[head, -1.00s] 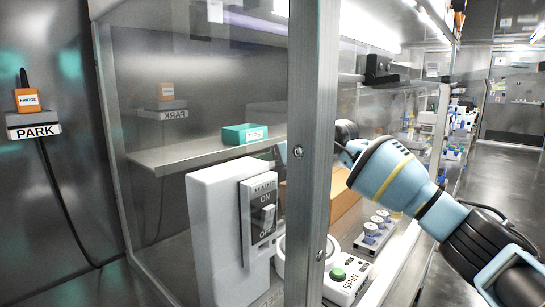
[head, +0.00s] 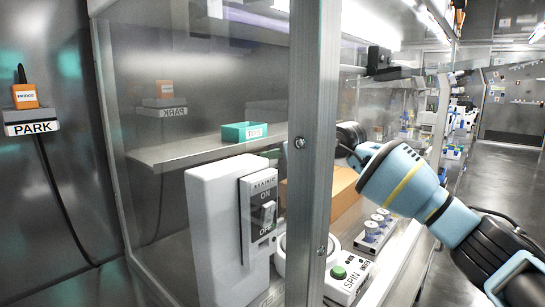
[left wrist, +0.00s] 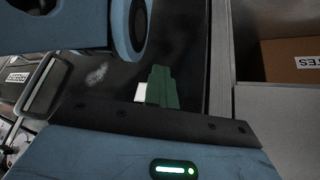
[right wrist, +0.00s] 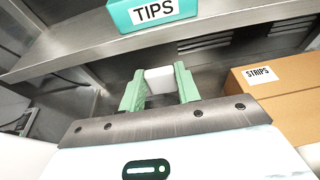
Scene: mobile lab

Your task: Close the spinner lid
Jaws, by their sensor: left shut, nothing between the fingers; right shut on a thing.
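The spinner (head: 347,277) is a white machine with a green button and a SPIN label. It stands on the bench behind the cabinet post, which hides part of it. Its lid cannot be made out clearly. My right gripper reaches in above the spinner from the right; its fingertips are hidden in the head view. In the right wrist view its green fingers (right wrist: 160,90) are shut on a white block (right wrist: 159,79); I cannot tell whether this is part of the lid. My left gripper (left wrist: 160,88) is shut and empty, away from the spinner.
The cabinet post (head: 311,150) and clear pane stand in front. A white MAINS switch box (head: 222,230) is left of the spinner. A shelf (head: 200,153) carries the teal TIPS box (head: 244,132). A cardboard STRIPS box (right wrist: 270,92) and a rack of vials (head: 372,229) are nearby.

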